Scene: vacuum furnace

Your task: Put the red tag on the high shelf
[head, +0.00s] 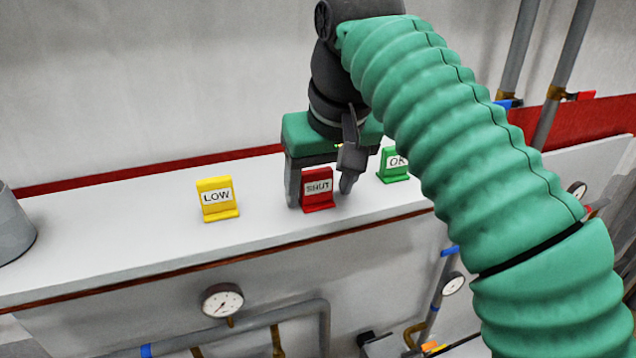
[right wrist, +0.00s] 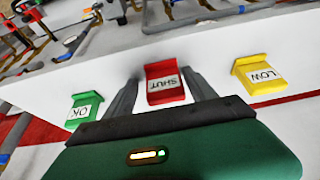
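The red tag (head: 317,187), marked SHUT, stands upright on a white ledge (head: 130,228) in the head view. It also shows in the right wrist view (right wrist: 164,82), between the two fingers. My right gripper (head: 319,193) is open, its fingers low on either side of the red tag. A gap shows between the tag and at least the left finger in the wrist view, so the tag is not clamped. My left gripper is not in view. I cannot make out a separate high shelf.
A yellow LOW tag (head: 217,199) stands left of the red tag, and a green OK tag (head: 393,165) stands to its right, behind my gripper. A grey cylinder (head: 12,228) is at the far left. Gauges (head: 222,300) and pipes lie below the ledge's front edge.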

